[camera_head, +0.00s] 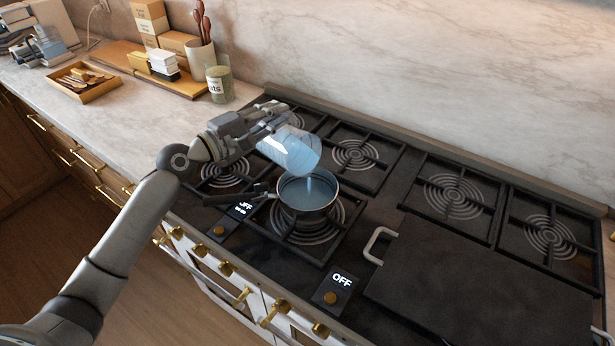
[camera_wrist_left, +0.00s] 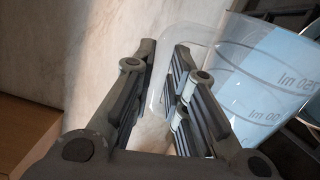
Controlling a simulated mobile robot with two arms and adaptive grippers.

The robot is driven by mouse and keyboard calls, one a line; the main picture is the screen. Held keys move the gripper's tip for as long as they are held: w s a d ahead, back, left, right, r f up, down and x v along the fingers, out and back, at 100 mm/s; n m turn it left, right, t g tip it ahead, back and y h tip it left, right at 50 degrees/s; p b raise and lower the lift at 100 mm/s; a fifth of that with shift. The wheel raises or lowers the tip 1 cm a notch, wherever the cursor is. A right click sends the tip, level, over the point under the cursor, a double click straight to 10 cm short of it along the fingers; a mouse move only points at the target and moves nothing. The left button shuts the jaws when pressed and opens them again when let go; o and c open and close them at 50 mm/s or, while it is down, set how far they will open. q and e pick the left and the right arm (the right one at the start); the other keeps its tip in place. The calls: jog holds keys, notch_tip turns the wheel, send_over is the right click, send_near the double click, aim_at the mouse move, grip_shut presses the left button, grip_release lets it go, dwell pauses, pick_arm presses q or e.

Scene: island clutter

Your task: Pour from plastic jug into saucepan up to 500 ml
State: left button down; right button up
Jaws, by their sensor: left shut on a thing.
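My left gripper (camera_head: 262,118) is shut on the handle of the clear plastic jug (camera_head: 290,150). The jug is tilted over the saucepan, and light blue liquid runs from its lip down into the pan. In the left wrist view the jug (camera_wrist_left: 262,75) shows printed ml marks, and the gripper fingers (camera_wrist_left: 165,75) are either side of its clear handle. The exact level in the pan cannot be read. My right gripper is not in view.
A dark griddle plate (camera_head: 480,285) with a metal handle covers the front right of the stove. Small displays read OFF (camera_head: 341,280). A jar (camera_head: 219,84), a utensil crock (camera_head: 201,62), boxes and a wooden tray (camera_head: 84,83) stand on the left counter. The back burners are clear.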

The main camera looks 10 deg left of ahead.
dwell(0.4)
pick_arm(q)
jog(key=shift+s+d+f+m, duration=0.15)
jog(key=shift+s+d+m, duration=0.05)
jog(key=shift+d+m, duration=0.1)
dwell(0.8)
jog(key=shift+s+d+m, duration=0.2)
jog(key=shift+d+m, duration=0.05)
jog(key=shift+m, duration=0.05)
jog(key=shift+w+a, duration=0.2)
jog(key=shift+a, duration=0.05)
dwell(0.4)
